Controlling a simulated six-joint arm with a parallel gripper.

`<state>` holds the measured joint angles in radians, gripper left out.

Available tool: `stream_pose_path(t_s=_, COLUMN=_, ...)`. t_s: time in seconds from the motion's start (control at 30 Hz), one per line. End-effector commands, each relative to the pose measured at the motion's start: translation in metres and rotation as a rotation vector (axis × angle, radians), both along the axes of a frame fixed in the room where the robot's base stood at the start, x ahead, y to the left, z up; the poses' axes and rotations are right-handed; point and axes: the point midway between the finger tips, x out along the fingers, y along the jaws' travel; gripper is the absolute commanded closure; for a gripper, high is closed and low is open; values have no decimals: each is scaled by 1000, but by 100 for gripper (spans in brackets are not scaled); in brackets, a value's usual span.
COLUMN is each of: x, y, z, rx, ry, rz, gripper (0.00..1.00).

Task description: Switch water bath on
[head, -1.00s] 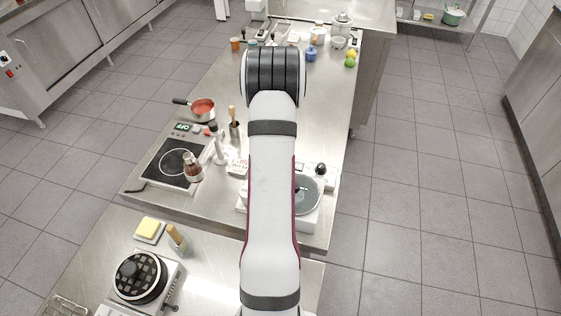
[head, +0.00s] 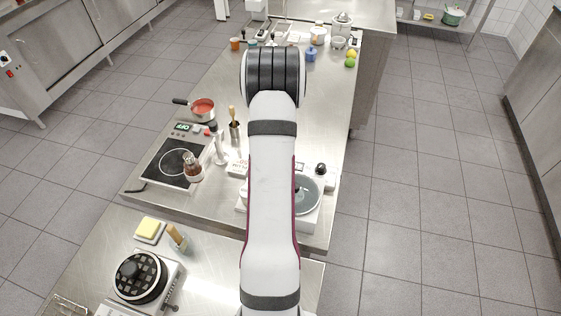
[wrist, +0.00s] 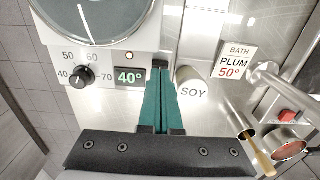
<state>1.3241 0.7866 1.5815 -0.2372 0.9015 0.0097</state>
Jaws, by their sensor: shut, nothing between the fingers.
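The water bath (head: 317,209) is a white box with a round, pale-covered basin. My arm hides part of it in the head view. In the wrist view its front panel (wrist: 104,57) has a black dial (wrist: 82,77) marked 40 to 70, with the pointer apparently toward 40. A small display (wrist: 129,78) glows green and reads 40°. A small round indicator (wrist: 129,55) sits above it; I cannot tell if it is lit. My gripper (wrist: 160,66) has green fingers, shut and empty, just right of the display. I cannot tell whether the fingertips touch the panel.
A card (wrist: 234,60) reading "BATH PLUM 50°" stands right of the fingers. A container marked SOY (wrist: 193,92) is close to them. A red switch (wrist: 288,115) and a red-filled pan (head: 202,107) lie farther off.

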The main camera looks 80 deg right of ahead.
Motion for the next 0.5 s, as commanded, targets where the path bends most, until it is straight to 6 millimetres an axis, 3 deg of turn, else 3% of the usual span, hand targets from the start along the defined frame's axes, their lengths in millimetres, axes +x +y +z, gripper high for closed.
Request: stream_pose_path(t_s=0.5, x=0, y=0, z=56, rx=-2, ry=0, rz=2, gripper=100)
